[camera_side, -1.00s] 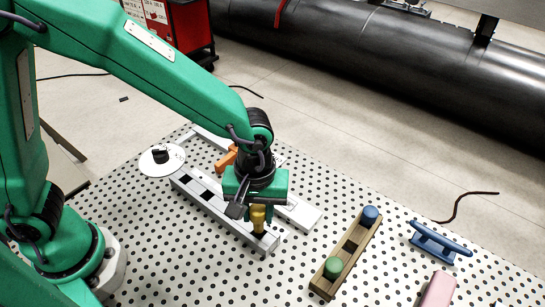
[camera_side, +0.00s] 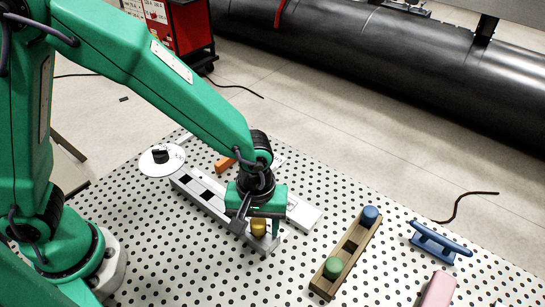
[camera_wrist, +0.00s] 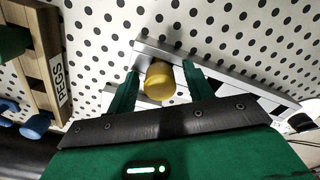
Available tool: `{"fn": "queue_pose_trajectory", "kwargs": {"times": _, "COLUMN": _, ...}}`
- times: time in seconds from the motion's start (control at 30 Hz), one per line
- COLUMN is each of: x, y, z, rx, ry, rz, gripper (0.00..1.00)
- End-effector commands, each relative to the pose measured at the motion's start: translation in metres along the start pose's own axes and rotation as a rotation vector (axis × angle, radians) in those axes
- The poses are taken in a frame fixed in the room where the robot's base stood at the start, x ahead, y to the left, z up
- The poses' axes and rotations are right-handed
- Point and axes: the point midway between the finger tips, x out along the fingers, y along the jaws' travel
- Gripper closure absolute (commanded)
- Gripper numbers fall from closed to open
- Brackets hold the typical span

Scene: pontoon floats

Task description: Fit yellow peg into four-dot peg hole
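The yellow peg (camera_side: 258,228) stands in the grey rail (camera_side: 222,208) near its front right end; only its upper part shows above the rail. The wrist view shows the round top of the yellow peg (camera_wrist: 160,82) between my fingers. My gripper (camera_side: 257,228) is low over this end of the rail. Its fingers (camera_wrist: 160,88) are open, one on each side of the peg, with gaps visible. Two dark square holes show further back along the rail. The dot marks by the peg's hole cannot be made out.
A wooden rack (camera_side: 350,247) marked PEGS holds a blue peg (camera_side: 370,215) and a green peg (camera_side: 332,267), with an empty square hole between. A blue cleat (camera_side: 440,240), a pink block (camera_side: 439,290), an orange piece (camera_side: 225,163) and a white disc (camera_side: 161,160) lie around.

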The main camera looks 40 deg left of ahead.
Motion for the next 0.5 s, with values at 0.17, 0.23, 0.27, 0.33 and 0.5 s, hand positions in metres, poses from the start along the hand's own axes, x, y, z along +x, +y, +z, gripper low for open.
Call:
{"fn": "queue_pose_trajectory", "kwargs": {"times": 0.17, "x": -0.0002, "y": 0.0, "z": 0.0, "rx": 0.0, "ry": 0.0, "rz": 0.0, "gripper": 0.48}}
{"fn": "queue_pose_trajectory", "kwargs": {"times": 0.23, "x": -0.0003, "y": 0.0001, "z": 0.0, "rx": 0.0, "ry": 0.0, "rz": 0.0, "gripper": 0.48}}
{"fn": "queue_pose_trajectory", "kwargs": {"times": 0.27, "x": -0.0004, "y": 0.0001, "z": 0.0, "rx": 0.0, "ry": 0.0, "rz": 0.001, "gripper": 0.48}}
{"fn": "queue_pose_trajectory", "kwargs": {"times": 0.33, "x": -0.0013, "y": 0.0002, "z": -0.0001, "rx": 0.0, "ry": 0.0, "rz": 0.001, "gripper": 0.48}}
{"fn": "queue_pose_trajectory", "kwargs": {"times": 0.5, "x": -0.0079, "y": 0.0006, "z": -0.0002, "rx": 0.0, "ry": 0.001, "rz": 0.003, "gripper": 0.48}}
